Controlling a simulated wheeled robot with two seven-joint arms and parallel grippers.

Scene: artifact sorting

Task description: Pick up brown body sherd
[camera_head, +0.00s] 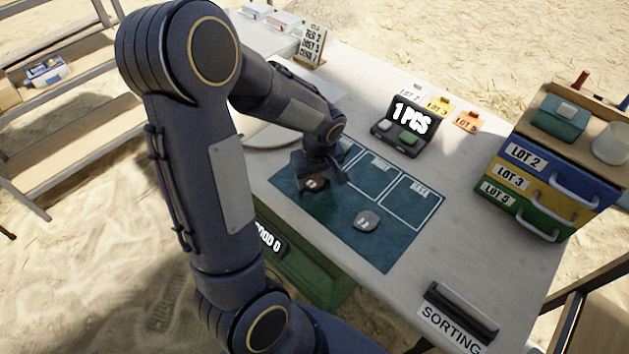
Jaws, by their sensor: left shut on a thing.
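The brown body sherd (312,184) is between the fingers of my left gripper (318,180), at the left part of the dark teal sorting mat (345,258). My left gripper is shut on it, pointing down from above. The sherd looks low over the mat; I cannot tell whether it touches the mat. A pale mark shows on the sherd. A grey sherd (367,221) with a small label lies on the mat to the right. My right gripper is not in view.
A scale (403,127) reading "1 PCS" and small coloured lot cards (439,105) stand behind the mat. A drawer stack (546,180) labelled by lot stands at the right. A "SORTING" sign (452,322) is at the front edge. A green crate (300,262) sits below the table's left edge.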

